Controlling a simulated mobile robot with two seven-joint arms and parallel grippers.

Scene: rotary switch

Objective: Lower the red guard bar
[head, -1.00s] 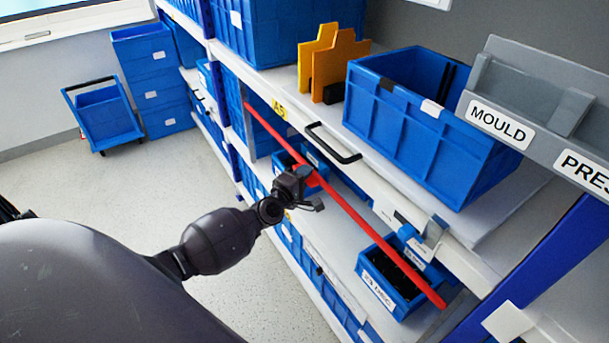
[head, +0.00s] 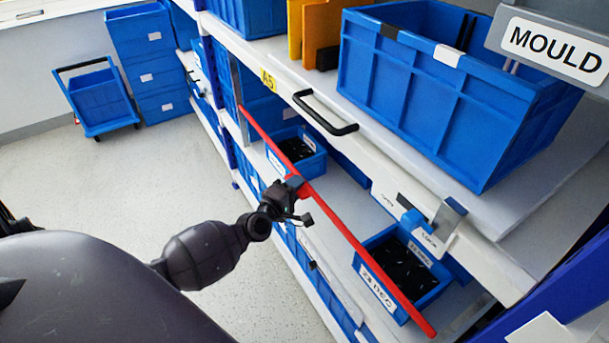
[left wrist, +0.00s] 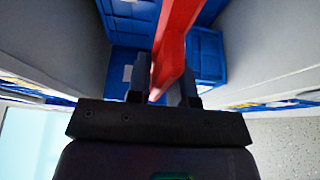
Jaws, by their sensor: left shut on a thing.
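The red guard bar (head: 345,232) runs diagonally across the front of the shelf opening in the head view, from below the A5 label down to the lower right. My left gripper (head: 295,187) is shut on the bar near its middle. In the left wrist view the red bar (left wrist: 172,50) passes between the fingers of my left gripper (left wrist: 163,90). The gripper's far finger is partly hidden by the bar. My right gripper is not in view.
Blue bins with dark parts (head: 402,272) (head: 296,152) stand on the shelf behind the bar. A black handle (head: 325,115) sticks out above. A blue latch (head: 415,222) sits right of it. Open floor (head: 110,185) lies to the left; a blue cart (head: 97,100) stands beyond.

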